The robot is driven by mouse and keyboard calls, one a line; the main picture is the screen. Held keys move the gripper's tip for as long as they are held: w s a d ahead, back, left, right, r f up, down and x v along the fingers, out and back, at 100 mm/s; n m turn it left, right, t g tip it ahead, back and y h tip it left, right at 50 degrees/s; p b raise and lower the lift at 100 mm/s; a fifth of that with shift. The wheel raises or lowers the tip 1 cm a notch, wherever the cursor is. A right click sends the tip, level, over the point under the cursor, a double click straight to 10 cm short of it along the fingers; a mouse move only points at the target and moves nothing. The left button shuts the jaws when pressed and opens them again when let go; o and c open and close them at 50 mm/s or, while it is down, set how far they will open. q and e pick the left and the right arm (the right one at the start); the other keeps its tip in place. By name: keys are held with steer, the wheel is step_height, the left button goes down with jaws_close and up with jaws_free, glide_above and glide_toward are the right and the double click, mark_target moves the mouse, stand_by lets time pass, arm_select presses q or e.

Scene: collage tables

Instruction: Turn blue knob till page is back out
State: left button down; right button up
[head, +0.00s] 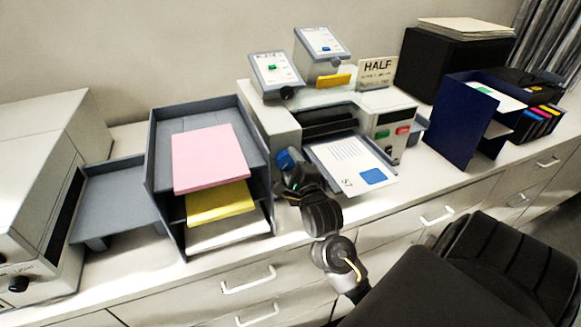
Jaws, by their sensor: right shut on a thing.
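The blue knob (285,160) is on the left front of the middle machine (272,125). My right gripper (289,172) is at the knob, shut on it and hiding part of it. A white page (345,158) with printed lines, a blue square and a number lies out of the machine's front opening, just right of my gripper. Its far end is near the dark slot, and I cannot tell how much is still inside. My left gripper is not in view.
A grey tray rack (259,186) with pink, yellow and white paper stands close left of my right gripper. A HALF sign (377,72) stands on the machine. A dark blue holder (456,125) is further right. Drawers with handles (248,281) lie below the counter edge.

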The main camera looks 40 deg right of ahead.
steer(key=shift+m, duration=0.4)
steer(key=o, duration=1)
steer(key=shift+s+a+f+b, duration=0.2)
steer(key=shift+s+b, duration=0.2)
steer(key=shift+s, duration=0.15)
steer(key=p+v, duration=0.1)
steer(key=v, duration=0.8)
steer(key=shift+s+r, duration=0.2)
steer(key=shift+s, duration=0.15)
steer(key=shift+a, duration=0.1)
